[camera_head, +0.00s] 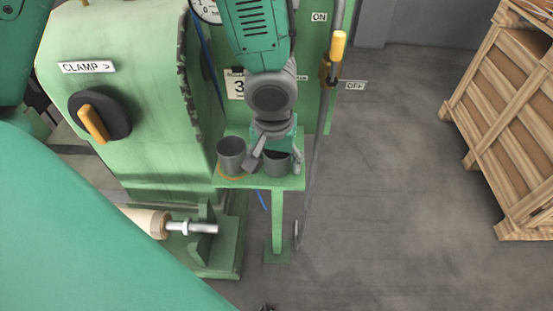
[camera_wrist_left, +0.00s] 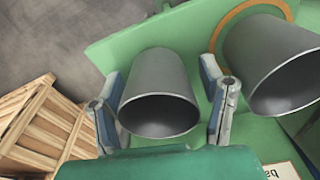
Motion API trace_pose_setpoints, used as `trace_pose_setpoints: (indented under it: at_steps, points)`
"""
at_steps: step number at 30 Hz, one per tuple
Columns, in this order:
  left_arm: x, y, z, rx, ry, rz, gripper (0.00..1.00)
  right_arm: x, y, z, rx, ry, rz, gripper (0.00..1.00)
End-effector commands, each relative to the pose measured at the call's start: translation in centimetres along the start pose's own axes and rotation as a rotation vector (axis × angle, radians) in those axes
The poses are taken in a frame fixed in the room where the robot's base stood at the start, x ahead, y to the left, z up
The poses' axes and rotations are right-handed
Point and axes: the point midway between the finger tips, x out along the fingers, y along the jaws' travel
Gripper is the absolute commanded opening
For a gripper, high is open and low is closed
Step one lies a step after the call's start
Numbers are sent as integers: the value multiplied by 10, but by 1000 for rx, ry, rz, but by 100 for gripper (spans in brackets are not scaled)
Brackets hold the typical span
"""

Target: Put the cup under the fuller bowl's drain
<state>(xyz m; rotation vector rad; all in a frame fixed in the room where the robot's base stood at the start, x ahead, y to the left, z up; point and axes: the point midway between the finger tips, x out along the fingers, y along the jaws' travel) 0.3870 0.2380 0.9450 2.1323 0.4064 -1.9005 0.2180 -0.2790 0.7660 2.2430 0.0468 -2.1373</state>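Two dark grey cups stand on a small green shelf (camera_head: 232,183). One cup (camera_head: 231,154) is at the left, with an orange ring around its base. The other cup (camera_head: 276,165) is at the right, partly hidden by my left gripper (camera_head: 273,163), which reaches down from above. In the left wrist view this right cup (camera_wrist_left: 160,95) stands between the two fingers, with a visible gap at the fingertips, so the gripper (camera_wrist_left: 163,88) looks open around it. The neighbouring cup (camera_wrist_left: 272,60) is just beside one finger. No bowl or drain is recognisable. My right gripper is not in view.
A green machine with a CLAMP knob (camera_head: 99,116) stands at the left. A lever with a yellow handle (camera_head: 338,46) rises close right of the shelf, between ON and OFF labels. A wooden crate (camera_head: 505,110) stands far right. The grey floor between is clear.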

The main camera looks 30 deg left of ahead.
Motion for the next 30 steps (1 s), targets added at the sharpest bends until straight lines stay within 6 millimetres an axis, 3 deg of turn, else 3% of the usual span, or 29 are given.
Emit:
trace_pose_setpoints:
  at_steps: [8,24,30]
  points:
    - [-11,0,-1,1,1,0,64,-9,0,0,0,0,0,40]
    - [-98,0,-1,1,2,0,64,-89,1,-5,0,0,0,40]
    - [-118,0,-1,1,2,0,64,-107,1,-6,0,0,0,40]
